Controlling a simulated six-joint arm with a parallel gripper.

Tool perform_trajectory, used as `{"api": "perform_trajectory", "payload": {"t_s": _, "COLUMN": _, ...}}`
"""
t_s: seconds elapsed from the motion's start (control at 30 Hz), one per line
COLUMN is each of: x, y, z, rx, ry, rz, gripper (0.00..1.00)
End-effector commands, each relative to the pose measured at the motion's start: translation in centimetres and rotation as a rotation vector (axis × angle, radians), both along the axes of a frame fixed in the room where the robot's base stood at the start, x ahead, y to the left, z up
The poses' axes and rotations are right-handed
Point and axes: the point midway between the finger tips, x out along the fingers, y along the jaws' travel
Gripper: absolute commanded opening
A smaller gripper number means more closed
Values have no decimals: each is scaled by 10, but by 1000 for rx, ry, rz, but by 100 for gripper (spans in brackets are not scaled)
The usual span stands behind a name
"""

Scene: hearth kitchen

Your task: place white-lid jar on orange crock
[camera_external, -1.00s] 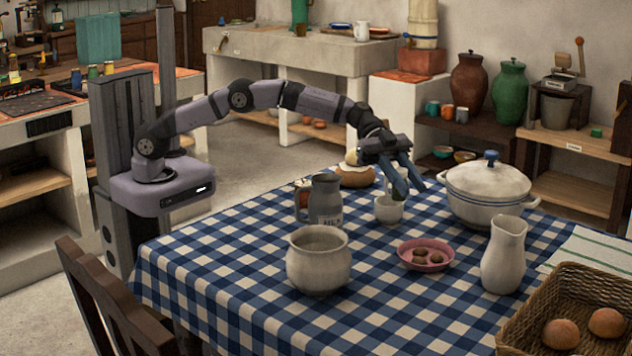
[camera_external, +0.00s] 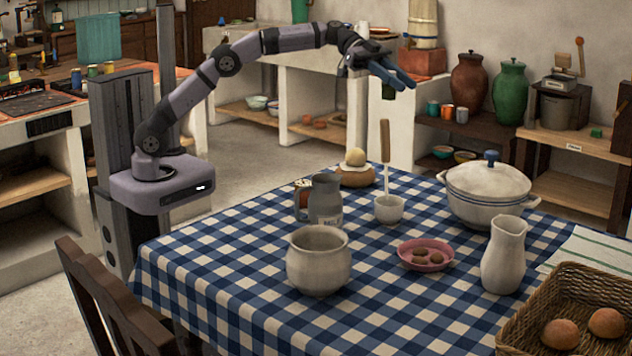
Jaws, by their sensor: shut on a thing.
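My gripper (camera_external: 394,78) is raised high above the back of the table. It is shut on a small dark green thing, apparently the jar (camera_external: 388,92), which hangs below the fingers. No white lid shows on it; its top is hidden by the fingers. I cannot clearly make out an orange crock. A round orange-brown thing (camera_external: 355,178) with a pale ball on top stands at the table's back edge, below and left of my gripper. A small patterned orange-brown container (camera_external: 302,198) stands partly hidden behind the grey jug (camera_external: 325,200).
A white cup (camera_external: 389,211) with an upright wooden-handled tool (camera_external: 385,145) stands below my gripper. A white lidded pot (camera_external: 488,196), pale pitcher (camera_external: 503,262), pink dish (camera_external: 425,262), round pot (camera_external: 318,272) and wicker basket (camera_external: 520,322) are on the checked table (camera_external: 225,262).

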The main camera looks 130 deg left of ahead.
Motion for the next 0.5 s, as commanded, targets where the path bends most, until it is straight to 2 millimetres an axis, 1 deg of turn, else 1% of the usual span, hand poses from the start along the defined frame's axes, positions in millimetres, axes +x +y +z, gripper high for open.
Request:
{"api": "perform_trajectory", "payload": {"t_s": 0.03, "x": -12, "y": 3, "z": 6, "rx": -1, "ry": -1, "rz": 17, "gripper": 3}}
{"api": "perform_trajectory", "payload": {"t_s": 0.1, "x": -27, "y": 5, "z": 9, "rx": 0, "ry": 0, "rz": 32, "gripper": 3}}
{"api": "perform_trajectory", "payload": {"t_s": 0.23, "x": -53, "y": 3, "z": 9, "rx": -1, "ry": 0, "rz": 52, "gripper": 3}}
{"api": "perform_trajectory", "payload": {"t_s": 0.37, "x": -76, "y": -6, "z": 3, "rx": -1, "ry": -1, "rz": 56, "gripper": 3}}
{"api": "perform_trajectory", "payload": {"t_s": 0.5, "x": -98, "y": -22, "z": -12, "rx": -3, "ry": 0, "rz": 40, "gripper": 3}}
